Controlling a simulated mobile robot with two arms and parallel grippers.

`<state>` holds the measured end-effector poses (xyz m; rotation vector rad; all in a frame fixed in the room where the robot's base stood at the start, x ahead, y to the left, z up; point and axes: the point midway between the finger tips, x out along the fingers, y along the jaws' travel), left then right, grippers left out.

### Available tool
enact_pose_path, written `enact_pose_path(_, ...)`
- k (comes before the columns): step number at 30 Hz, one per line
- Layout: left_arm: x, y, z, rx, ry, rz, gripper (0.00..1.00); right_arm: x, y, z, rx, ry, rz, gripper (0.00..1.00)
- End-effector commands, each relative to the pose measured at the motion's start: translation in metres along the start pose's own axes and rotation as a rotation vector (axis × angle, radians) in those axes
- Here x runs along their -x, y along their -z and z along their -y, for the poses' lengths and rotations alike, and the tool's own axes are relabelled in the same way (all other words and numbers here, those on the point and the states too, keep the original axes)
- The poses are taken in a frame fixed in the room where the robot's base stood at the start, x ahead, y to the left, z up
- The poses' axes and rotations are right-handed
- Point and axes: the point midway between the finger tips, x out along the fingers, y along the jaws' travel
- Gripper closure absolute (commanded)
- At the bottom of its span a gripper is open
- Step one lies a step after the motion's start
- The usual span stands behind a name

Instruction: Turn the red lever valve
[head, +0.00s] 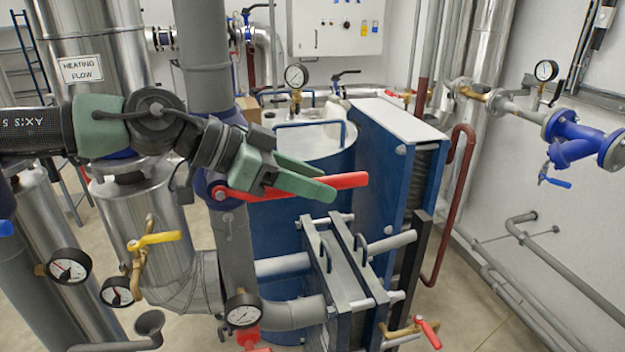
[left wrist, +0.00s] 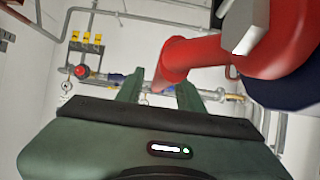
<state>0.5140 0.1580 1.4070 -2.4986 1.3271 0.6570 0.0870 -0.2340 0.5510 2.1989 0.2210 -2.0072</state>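The red lever (head: 350,180) is on a grey vertical pipe (head: 236,258) and extends right from its pivot, roughly level. In the left wrist view the red lever (left wrist: 205,55) is large, coming from the upper right, with its end near the fingertips. My left gripper (head: 328,183) is open, with its green fingers at the lever. The lever's outer end shows beyond the fingertips; part of it is hidden behind the lower finger. In the left wrist view my gripper (left wrist: 158,88) has a clear gap between its fingers. I cannot tell whether they touch the lever. My right gripper is not visible.
A blue plate exchanger (head: 385,165) stands just behind. A yellow lever (head: 154,240) and several gauges, such as one gauge (head: 242,311), are close by. A smaller red handle (head: 429,333) is at lower right. Free floor shows at the right.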

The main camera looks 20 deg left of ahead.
Motion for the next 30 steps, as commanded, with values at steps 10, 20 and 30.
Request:
enact_pose_path(10,0.018,0.001,0.001,-0.002,0.006,-0.007,0.63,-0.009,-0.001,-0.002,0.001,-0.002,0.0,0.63)
enact_pose_path(20,0.062,0.0,0.002,-0.002,0.004,-0.005,0.63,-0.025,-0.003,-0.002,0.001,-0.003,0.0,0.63)
enact_pose_path(30,0.079,-0.001,0.001,0.001,0.0,-0.001,0.63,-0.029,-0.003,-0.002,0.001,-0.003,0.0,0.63)
